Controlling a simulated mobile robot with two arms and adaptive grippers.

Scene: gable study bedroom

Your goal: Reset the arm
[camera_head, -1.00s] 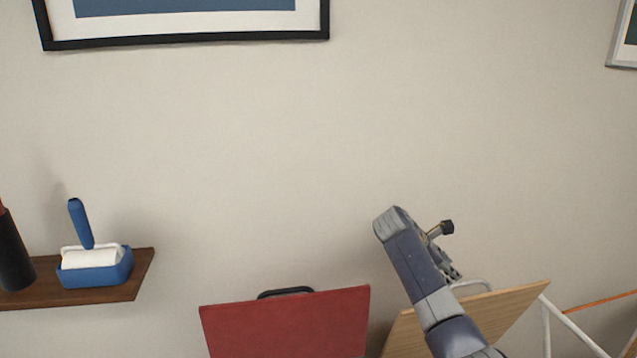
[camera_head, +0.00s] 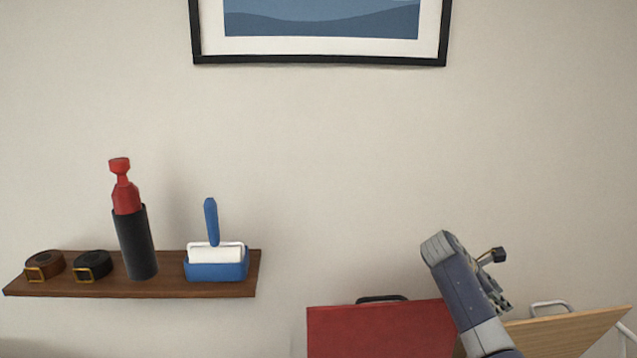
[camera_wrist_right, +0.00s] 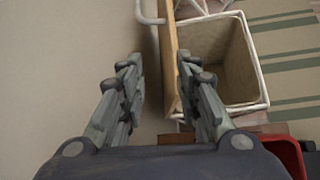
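My right arm rises from the bottom right in the head view, with its right gripper (camera_head: 496,282) in front of the wall. The gripper is above and in front of the red case and the wooden board, and partly hidden behind its own wrist. In the right wrist view the two fingers of the right gripper (camera_wrist_right: 158,68) are spread wide apart with nothing between them. My left gripper is in neither view.
A red case (camera_head: 375,330) and wooden board (camera_head: 565,332) are low right. A wall shelf (camera_head: 170,289) holds a lint roller (camera_head: 215,265), a black-and-red cylinder (camera_head: 135,235) and two rolled belts (camera_head: 92,265). A framed picture (camera_head: 320,61) hangs above. An open bin (camera_wrist_right: 238,60) shows below.

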